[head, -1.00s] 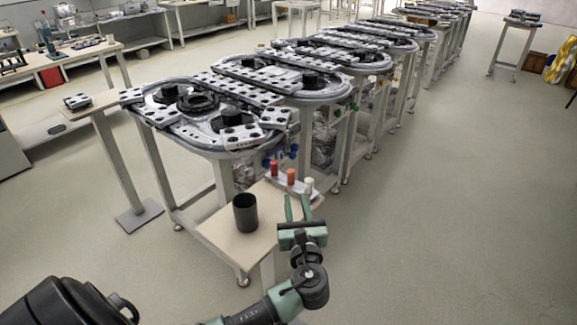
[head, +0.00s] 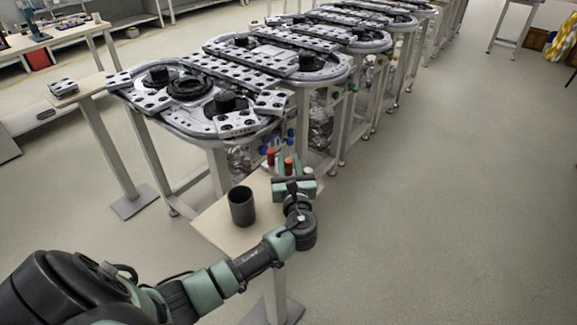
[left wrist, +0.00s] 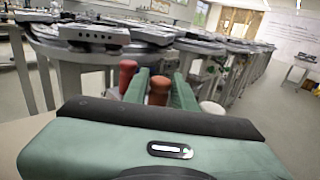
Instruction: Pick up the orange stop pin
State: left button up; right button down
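The orange stop pin (head: 288,164) stands upright at the far end of the small wooden table (head: 222,232). In the left wrist view the orange pin (left wrist: 159,90) shows between the two green fingers of my left gripper (left wrist: 160,88). A finger lies on each side of it, and the fingers are apart. I cannot see clear contact, and the pin's lower part is hidden by the gripper body. In the head view my left gripper (head: 290,172) is low over the table's far end and covers part of the pin row. My right gripper is not in view.
A red pin (head: 270,158) stands left of the orange pin and a white pin (head: 308,172) right of it. Blue pins (head: 290,136) are just behind. A dark cup (head: 241,207) stands on the table. The ring track (head: 160,103) rises behind; floor at right is clear.

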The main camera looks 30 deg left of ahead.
pick_arm(q)
grip_shut()
jog(key=shift+r, duration=0.1)
